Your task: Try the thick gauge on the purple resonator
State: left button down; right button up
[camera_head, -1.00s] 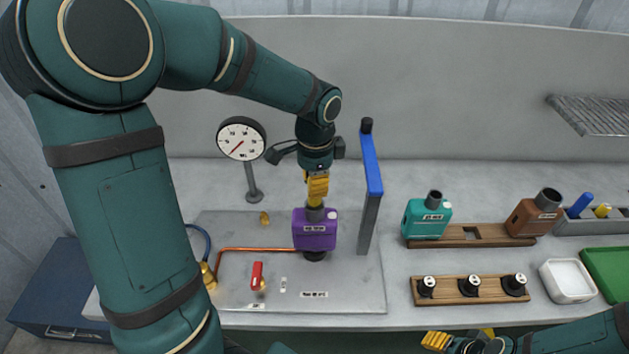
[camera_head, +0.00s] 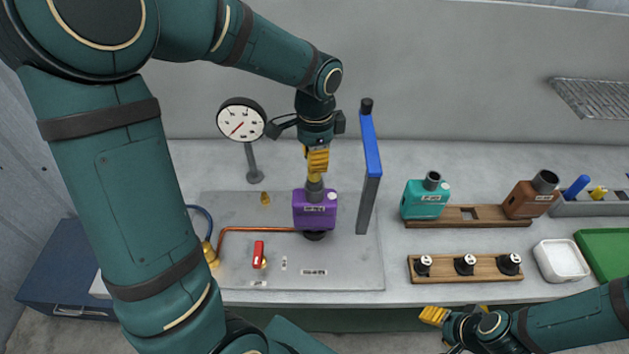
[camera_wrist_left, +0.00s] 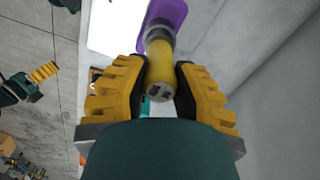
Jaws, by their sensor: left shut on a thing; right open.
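The purple resonator (camera_head: 314,213) sits upright on a dark fitting on the grey plate, with a grey neck on top. My left gripper (camera_head: 317,172) is directly above it, shut on a yellow-handled gauge (camera_wrist_left: 159,72). In the left wrist view the handle lies between the yellow fingers (camera_wrist_left: 160,95), with its grey end at the purple resonator (camera_wrist_left: 165,14). The gauge's end is at the neck; how deep it sits, I cannot tell. Marks on the handle are too small to read. My right gripper (camera_head: 434,315) is open and empty in front of the bench.
A blue-topped post (camera_head: 370,150) stands close right of the resonator. A dial (camera_head: 241,119) stands at left, a red valve handle (camera_head: 258,254) in front. Teal (camera_head: 425,200) and brown (camera_head: 527,197) resonators, a grey gauge holder (camera_head: 590,208), a plug rack (camera_head: 466,277) and a white tray (camera_head: 562,260) are right.

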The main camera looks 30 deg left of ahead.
pick_arm(q)
jog(key=shift+r+p, duration=1.15)
jog(key=shift+r, duration=1.5)
